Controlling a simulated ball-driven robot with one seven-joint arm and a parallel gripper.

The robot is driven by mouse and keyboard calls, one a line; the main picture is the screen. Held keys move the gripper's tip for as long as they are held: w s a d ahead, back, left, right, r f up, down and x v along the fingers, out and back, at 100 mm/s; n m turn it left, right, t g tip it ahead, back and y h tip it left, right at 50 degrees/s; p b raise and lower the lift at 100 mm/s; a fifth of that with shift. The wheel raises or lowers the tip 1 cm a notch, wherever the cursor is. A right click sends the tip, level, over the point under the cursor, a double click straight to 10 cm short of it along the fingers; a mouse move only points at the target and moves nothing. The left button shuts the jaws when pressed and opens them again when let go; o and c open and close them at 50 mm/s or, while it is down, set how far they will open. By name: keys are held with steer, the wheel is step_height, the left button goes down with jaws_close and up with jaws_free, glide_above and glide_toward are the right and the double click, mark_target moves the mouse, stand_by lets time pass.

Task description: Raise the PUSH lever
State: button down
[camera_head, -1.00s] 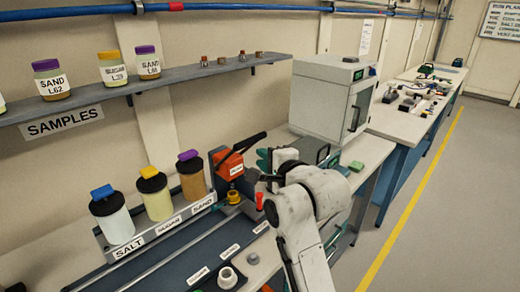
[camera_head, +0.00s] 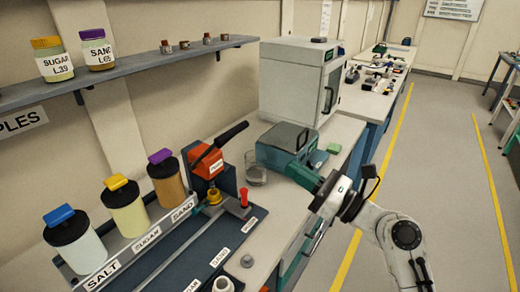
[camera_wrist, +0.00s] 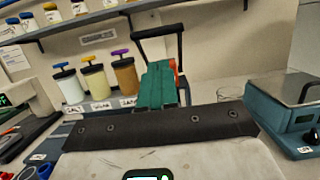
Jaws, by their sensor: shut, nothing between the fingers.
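The lever is an orange block (camera_head: 206,161) with a black handle (camera_head: 232,132) that slants up to the right. A small white label on the block is too small to read. In the wrist view the black handle (camera_wrist: 157,35) stands above my green fingers, which hide most of the orange block (camera_wrist: 177,66). My gripper (camera_head: 304,177) is to the right of the lever in the head view, apart from it, over the bench's front side. In the wrist view my fingers (camera_wrist: 160,85) are together and empty, lined up with the lever beyond.
A teal balance (camera_head: 283,148) and a glass beaker (camera_head: 256,174) stand right of the lever. Salt, sugar and sand jars (camera_head: 125,206) stand to its left. A sample shelf (camera_head: 130,77) runs above, and a white cabinet (camera_head: 298,82) stands behind. Floor at right is clear.

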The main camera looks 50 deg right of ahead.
mark_target(217, 146)
steer(key=p+x, duration=0.4)
steer(key=x, duration=0.9)
steer(key=shift+w, duration=0.4)
steer(key=shift+r, duration=0.15)
